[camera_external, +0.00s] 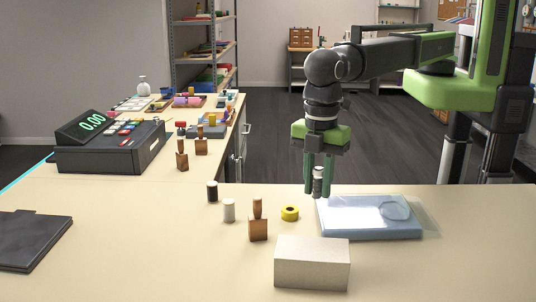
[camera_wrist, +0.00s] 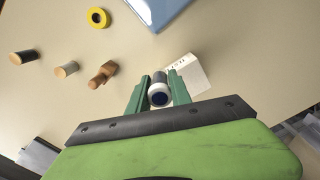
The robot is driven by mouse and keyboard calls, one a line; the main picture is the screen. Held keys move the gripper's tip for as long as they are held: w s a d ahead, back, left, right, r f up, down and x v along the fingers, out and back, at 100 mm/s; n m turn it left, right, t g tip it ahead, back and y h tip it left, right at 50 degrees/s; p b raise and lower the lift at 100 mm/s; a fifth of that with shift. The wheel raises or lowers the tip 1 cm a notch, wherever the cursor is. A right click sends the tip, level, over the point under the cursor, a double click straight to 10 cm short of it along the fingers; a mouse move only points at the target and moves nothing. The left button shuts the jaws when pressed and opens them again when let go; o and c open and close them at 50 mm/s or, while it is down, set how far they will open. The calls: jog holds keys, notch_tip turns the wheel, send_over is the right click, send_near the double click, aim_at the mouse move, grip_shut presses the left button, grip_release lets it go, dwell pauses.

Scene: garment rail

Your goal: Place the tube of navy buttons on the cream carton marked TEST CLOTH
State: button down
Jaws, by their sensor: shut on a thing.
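My gripper (camera_external: 318,190) points down and is shut on a small tube (camera_external: 318,175) with a pale end; it hangs at the far left edge of the blue packet in the outside view. In the wrist view the tube (camera_wrist: 158,96) sits between the green fingers and shows a white rim around a navy middle. The cream carton (camera_external: 312,264) lies on the table, nearer the outside camera than my gripper. In the wrist view the carton (camera_wrist: 198,78) is partly hidden behind a finger; dark lettering shows on it, mostly covered.
A blue packet (camera_external: 370,224) lies behind the carton. A yellow tape roll (camera_external: 290,213), a wooden stamp (camera_external: 258,227), a pale-topped tube (camera_external: 229,211) and a dark tube (camera_external: 212,191) stand to the left. A black folder (camera_external: 32,240) lies far left. The table right of the carton is clear.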

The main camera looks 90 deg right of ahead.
jog(key=b, duration=0.2)
send_over(326, 240)
notch_tip(326, 240, down, 3)
jog(key=shift+f, duration=0.15)
notch_tip(326, 240, down, 4)
jog(key=b, duration=0.4)
jog(key=shift+f, duration=0.2)
jog(key=shift+d+r, duration=0.1)
jog(key=shift+r, duration=0.2)
jog(key=shift+f, duration=0.25)
jog(key=c, duration=1.2)
grip_release()
jog(key=shift+o, duration=0.2)
jog(key=shift+r, duration=0.1)
notch_tip(326, 240, up, 12)
jog(key=p, duration=1.2)
